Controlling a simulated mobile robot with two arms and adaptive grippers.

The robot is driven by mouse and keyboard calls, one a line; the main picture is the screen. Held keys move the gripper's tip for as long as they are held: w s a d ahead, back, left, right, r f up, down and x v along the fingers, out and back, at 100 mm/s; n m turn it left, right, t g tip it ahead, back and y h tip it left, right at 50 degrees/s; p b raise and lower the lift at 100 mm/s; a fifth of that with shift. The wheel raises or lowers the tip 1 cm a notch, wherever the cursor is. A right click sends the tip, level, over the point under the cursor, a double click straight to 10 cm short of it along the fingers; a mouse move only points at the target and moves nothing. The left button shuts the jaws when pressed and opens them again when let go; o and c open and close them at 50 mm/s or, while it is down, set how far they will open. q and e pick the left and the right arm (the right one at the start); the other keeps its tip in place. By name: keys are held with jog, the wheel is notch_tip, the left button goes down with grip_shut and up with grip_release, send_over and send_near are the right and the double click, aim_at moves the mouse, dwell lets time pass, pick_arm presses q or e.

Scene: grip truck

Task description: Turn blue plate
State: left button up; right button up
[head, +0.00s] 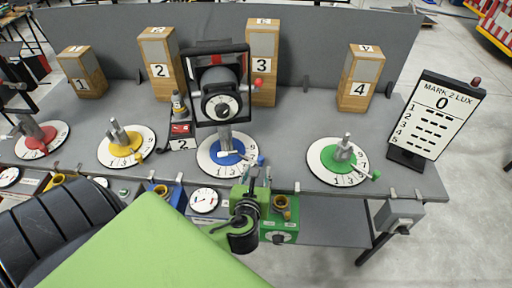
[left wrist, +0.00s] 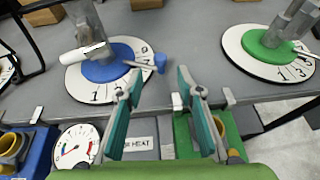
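The blue plate (head: 225,147) is a round blue disc on a white numbered dial (head: 203,158), in the middle of the grey table. A grey upright post with a light, rod-like handle stands on it. In the left wrist view the blue plate (left wrist: 112,62) is at upper left, and a pointer with a small blue knob (left wrist: 160,62) reaches right from it. My left gripper (head: 258,172) is in front of the dial's lower right edge. Its teal-lined fingers (left wrist: 157,82) are spread and empty, apart from the knob. My right gripper is not in view.
Red (head: 40,139), yellow (head: 125,145) and green (head: 336,158) plates stand on similar dials. Numbered wooden blocks stand at the back. Gauges and a green box (head: 279,222) line the front edge. A score sign (head: 436,115) stands right.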

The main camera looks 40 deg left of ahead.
pick_arm(q)
jog(key=shift+v, duration=1.4)
